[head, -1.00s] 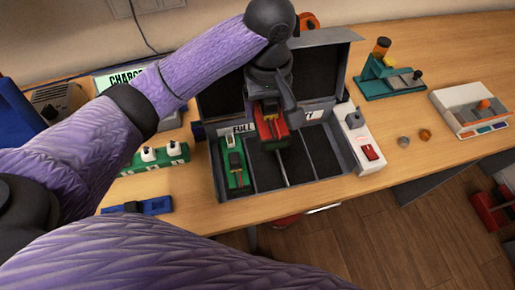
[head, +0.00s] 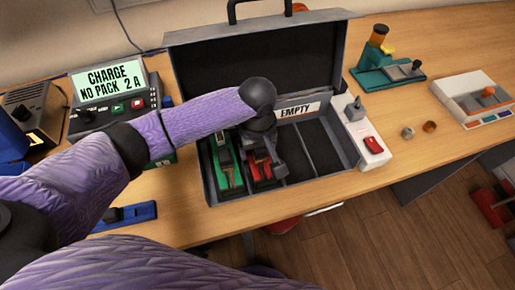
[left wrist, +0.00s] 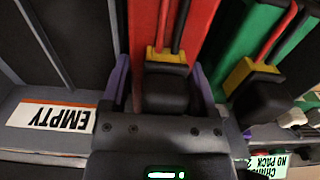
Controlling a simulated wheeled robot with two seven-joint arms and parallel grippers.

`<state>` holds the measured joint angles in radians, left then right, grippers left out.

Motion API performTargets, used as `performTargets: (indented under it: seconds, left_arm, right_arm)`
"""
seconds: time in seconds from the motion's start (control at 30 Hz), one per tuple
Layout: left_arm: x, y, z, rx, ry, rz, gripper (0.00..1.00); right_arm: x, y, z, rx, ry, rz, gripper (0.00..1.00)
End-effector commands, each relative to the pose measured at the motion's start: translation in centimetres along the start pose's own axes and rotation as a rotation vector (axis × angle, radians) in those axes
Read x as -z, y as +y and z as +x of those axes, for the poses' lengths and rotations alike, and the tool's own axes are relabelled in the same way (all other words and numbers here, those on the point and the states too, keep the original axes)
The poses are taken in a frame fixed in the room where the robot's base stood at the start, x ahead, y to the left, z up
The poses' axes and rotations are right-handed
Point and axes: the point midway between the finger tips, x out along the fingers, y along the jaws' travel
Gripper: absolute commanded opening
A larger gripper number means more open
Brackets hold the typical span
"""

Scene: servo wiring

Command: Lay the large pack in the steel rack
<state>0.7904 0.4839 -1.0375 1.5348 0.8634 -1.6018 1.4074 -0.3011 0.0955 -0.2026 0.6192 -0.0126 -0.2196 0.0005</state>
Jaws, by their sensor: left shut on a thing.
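The grey steel rack (head: 208,185) stands open on the table, with long side-by-side compartments. A red pack (head: 261,172) lies low in its second compartment from the left; it also shows in the left wrist view (left wrist: 196,22), with red and black leads and a yellow connector. My left gripper (head: 264,152) is shut on the black block at the red pack's end, one finger on each side (left wrist: 166,92). A green pack (head: 228,176) lies in the leftmost compartment, beside the red one. The gripper and forearm hide part of both packs. My right gripper is out of view.
Two compartments on the right (head: 322,145) are bare, behind them an EMPTY label (head: 298,111). The raised lid (head: 255,60) stands behind. A charger (head: 112,85) reading NO PACK is at left. A white switch box (head: 362,135) adjoins the rack's right side.

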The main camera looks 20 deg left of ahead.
Motion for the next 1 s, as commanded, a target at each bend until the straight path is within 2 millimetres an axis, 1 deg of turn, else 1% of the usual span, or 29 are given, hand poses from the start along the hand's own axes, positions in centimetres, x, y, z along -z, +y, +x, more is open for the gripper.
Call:
performTargets:
  seconds: [0.13,0.17,0.2,0.27,0.47,0.53,0.57,0.67,0.8,0.9,1.0]
  left_arm:
    - [0.0,0.0,0.1,-0.001,0.001,-0.001,0.00]
    - [0.0,0.0,0.2,0.000,0.000,-0.001,0.78]
    - [0.0,0.0,0.2,0.000,0.000,-0.001,0.87]
    - [0.0,0.0,0.2,0.000,0.000,-0.001,0.99]
    - [0.0,0.0,0.2,0.000,0.000,0.000,1.00]
    - [0.0,0.0,-0.2,-0.001,0.001,0.001,1.00]
    - [0.0,0.0,-0.7,-0.002,0.000,0.000,1.00]
    - [0.0,0.1,-3.4,-0.004,0.002,0.000,1.00]
    - [0.0,0.1,-7.6,-0.005,0.002,0.000,1.00]
    - [0.0,0.1,-9.9,-0.004,0.002,0.001,1.00]
    - [0.0,0.1,-11.4,-0.002,0.000,0.000,1.00]
  right_arm:
    - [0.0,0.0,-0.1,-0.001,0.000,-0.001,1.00]
    - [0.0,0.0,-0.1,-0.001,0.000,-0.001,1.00]
    - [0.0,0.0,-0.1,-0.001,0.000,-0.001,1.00]
    - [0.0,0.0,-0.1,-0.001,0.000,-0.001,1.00]
    - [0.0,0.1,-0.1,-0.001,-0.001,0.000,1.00]
    - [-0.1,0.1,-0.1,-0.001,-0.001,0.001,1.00]
    - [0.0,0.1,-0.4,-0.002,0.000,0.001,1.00]
    - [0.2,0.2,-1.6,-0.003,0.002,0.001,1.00]
    - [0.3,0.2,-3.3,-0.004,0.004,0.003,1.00]
    - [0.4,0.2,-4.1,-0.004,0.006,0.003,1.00]
    - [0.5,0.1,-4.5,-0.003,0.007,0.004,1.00]
